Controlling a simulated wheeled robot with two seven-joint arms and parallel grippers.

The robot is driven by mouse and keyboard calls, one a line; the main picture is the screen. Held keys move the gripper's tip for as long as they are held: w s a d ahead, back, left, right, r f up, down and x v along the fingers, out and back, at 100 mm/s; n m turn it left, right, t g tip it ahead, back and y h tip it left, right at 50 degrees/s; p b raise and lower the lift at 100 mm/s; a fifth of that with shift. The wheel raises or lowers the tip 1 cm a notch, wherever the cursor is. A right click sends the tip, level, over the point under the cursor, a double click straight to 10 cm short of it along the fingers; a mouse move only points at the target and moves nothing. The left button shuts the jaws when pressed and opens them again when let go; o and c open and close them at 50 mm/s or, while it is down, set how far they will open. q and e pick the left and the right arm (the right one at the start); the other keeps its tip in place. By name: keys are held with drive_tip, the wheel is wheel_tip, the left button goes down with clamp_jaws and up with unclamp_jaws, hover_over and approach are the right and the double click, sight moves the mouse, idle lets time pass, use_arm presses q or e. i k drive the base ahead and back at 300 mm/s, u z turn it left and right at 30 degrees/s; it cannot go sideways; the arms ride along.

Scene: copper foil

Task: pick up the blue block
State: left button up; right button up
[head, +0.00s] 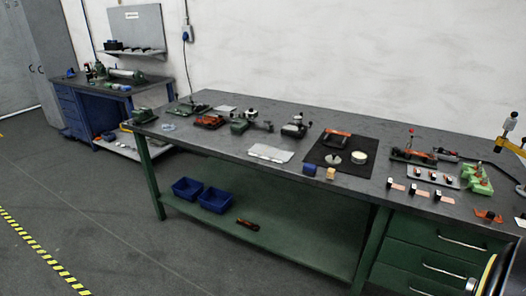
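The blue block (309,169) lies on the grey top of the long green workbench (215,143), near its front edge. A small tan block (331,174) stands just to its right. No gripper shows clearly in the head view, and nothing is touching the blue block. A dark, yellow-edged part (488,274) is cut off at the lower right corner; I cannot tell what it is.
Right of the block lie a black mat (341,164) with parts on it and a grey tray (432,174). A pale plate (270,153) lies to its left. Blue bins (215,200) stand on the lower shelf. Floor in front is clear.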

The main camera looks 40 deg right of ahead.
sight(308, 168)
drive_tip(key=z, duration=0.4)
drive_tip(key=i, duration=1.4)
drive_tip(key=z, duration=1.7)
drive_tip(key=i, duration=0.6)
drive_tip(key=z, duration=0.55)
